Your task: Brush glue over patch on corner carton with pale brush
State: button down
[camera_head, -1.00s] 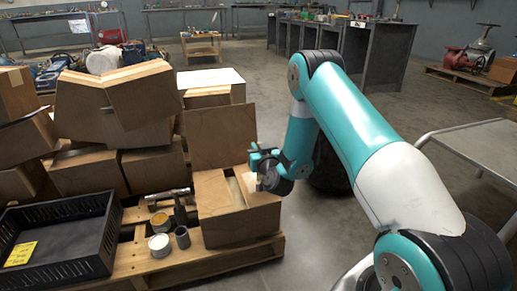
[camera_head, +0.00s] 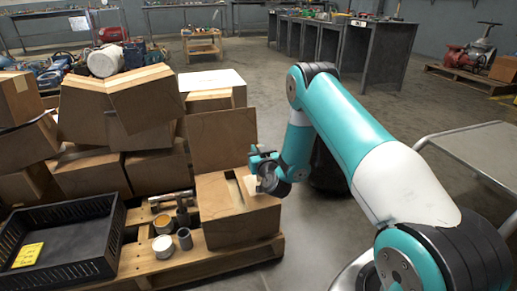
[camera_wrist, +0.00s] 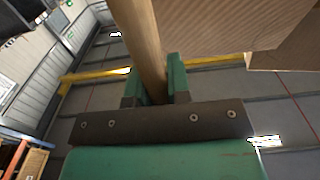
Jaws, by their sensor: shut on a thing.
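My gripper (camera_head: 262,160) is at the corner carton (camera_head: 240,222), by its upper right side, at the front right of the pallet. In the wrist view my gripper (camera_wrist: 155,85) is shut on a pale wooden handle (camera_wrist: 143,38), which I take to be the pale brush. The brush's bristle end is out of that view. A light patch (camera_head: 249,187) shows on the carton's top, just below my gripper. I cannot tell whether the bristles touch it. A carton face (camera_wrist: 210,25) fills the upper right of the wrist view.
A black crate (camera_head: 108,238) with a yellow note lies further left. Stacked cartons (camera_head: 95,170) rise behind. A grey cart (camera_head: 480,150) stands at right.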

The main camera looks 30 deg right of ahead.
jog(key=shift+f+b, duration=0.15)
jog(key=shift+b, duration=0.2)
jog(key=shift+b+v, duration=1.2)
jog(key=shift+b, duration=0.95)
